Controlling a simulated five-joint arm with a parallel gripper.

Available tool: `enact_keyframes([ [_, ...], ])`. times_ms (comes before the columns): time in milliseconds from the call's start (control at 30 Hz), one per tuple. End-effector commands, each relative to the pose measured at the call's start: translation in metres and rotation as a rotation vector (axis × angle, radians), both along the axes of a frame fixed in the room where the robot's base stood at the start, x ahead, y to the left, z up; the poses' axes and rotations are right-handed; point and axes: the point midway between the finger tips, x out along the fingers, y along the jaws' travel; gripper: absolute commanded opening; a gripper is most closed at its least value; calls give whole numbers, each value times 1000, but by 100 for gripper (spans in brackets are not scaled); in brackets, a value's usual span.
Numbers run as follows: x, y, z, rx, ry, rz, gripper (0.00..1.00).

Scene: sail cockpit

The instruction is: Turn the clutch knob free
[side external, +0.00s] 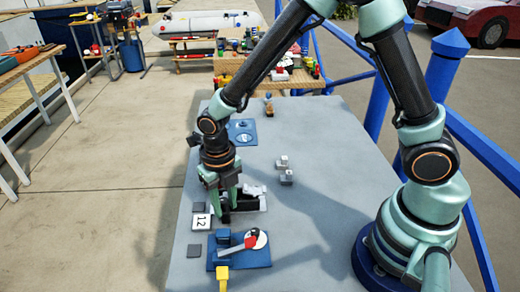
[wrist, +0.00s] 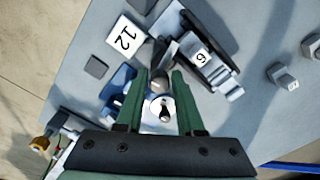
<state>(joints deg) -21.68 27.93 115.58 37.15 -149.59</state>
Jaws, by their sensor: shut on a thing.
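My gripper (side external: 226,212) points down at the near end of a grey and black clutch fitting (side external: 256,190) on the grey table. In the wrist view my gripper (wrist: 160,80) has its two green fingers on either side of a dark grey clutch knob (wrist: 158,82), shut on it. The fingers hide much of the knob in the side view, and its turn angle cannot be told.
A blue plate (side external: 225,262) with a white disc and red handle lies nearer the camera. A white "12" card (side external: 202,222) and dark square (side external: 194,251) lie at left. Grey blocks (side external: 285,176) stand to the right. A blue fitting (side external: 243,131) lies behind.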

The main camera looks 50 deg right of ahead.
Motion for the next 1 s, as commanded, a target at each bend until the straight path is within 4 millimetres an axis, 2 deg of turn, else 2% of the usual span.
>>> enact_keyframes([
  [33, 7, 0, 1, 7, -18, -3, 0],
  [133, 7, 0, 1, 7, -19, 31, 0],
  [433, 8, -1, 1, 8, -21, 336, 0],
  [733, 7, 0, 1, 8, -19, 382, 0],
  [767, 7, 1, 1, 8, -19, 382, 43],
  [800, 7, 1, 1, 8, -19, 382, 45],
  [1000, 7, 1, 1, 8, -18, 381, 45],
])
